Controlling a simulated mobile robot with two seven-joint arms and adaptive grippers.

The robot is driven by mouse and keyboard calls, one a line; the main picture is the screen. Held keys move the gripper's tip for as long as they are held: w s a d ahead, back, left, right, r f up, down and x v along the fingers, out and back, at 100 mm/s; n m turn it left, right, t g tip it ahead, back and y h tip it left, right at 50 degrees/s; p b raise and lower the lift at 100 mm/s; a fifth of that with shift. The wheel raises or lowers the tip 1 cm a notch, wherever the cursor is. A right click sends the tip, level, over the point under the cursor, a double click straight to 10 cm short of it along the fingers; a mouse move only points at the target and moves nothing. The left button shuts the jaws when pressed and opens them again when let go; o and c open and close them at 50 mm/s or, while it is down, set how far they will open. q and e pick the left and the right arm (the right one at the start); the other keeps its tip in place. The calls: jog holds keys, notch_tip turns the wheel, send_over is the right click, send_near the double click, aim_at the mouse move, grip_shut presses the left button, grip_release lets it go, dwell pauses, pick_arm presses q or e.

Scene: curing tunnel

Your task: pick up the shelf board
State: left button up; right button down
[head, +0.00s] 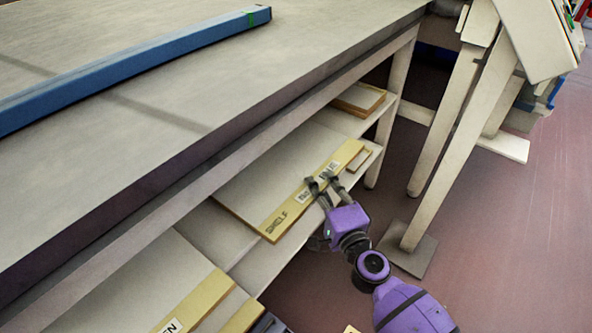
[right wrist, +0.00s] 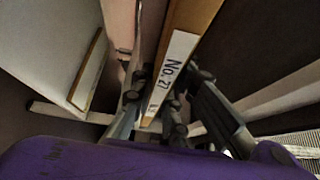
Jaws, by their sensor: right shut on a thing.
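In the right wrist view the fingers of the right gripper (right wrist: 160,105) straddle the edge of the board (right wrist: 199,18), which bears a white label with handwriting. I cannot tell whether the board rests on the shelf or is slightly raised. My left gripper is not in view.
The workbench top (head: 200,90) overhangs the shelf, with a blue bar (head: 140,62) lying on it. Another yellow-edged board (head: 190,305) lies nearer, and smaller boards (head: 360,99) lie farther along. A table leg (head: 445,130) stands to the right; open floor (head: 510,240) lies beyond.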

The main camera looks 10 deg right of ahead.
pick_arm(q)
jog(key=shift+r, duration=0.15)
pick_arm(e)
jog(key=shift+r, duration=0.25)
jog(key=shift+r+p, duration=0.55)
notch_tip(320, 180, up, 2)
jog(key=shift+w+r+p, duration=0.1)
jog(key=shift+r+p, duration=0.05)
jog(key=shift+p, duration=0.75)
pick_arm(q)
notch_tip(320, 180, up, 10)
jog(key=p, duration=0.6)
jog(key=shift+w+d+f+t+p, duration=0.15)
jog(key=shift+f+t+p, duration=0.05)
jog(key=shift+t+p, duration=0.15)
pick_arm(e)
jog(key=s+d+r, duration=0.3)
jog(key=s+r, duration=0.1)
jog(key=s, duration=0.2)
jog(key=s+d+r, duration=0.3)
jog(key=s+r, duration=0.2)
jog(key=s, duration=0.1)
jog(key=shift+s+d+r, duration=0.2)
jog(key=shift+s+d, duration=0.05)
jog(key=shift+s+f, duration=0.1)
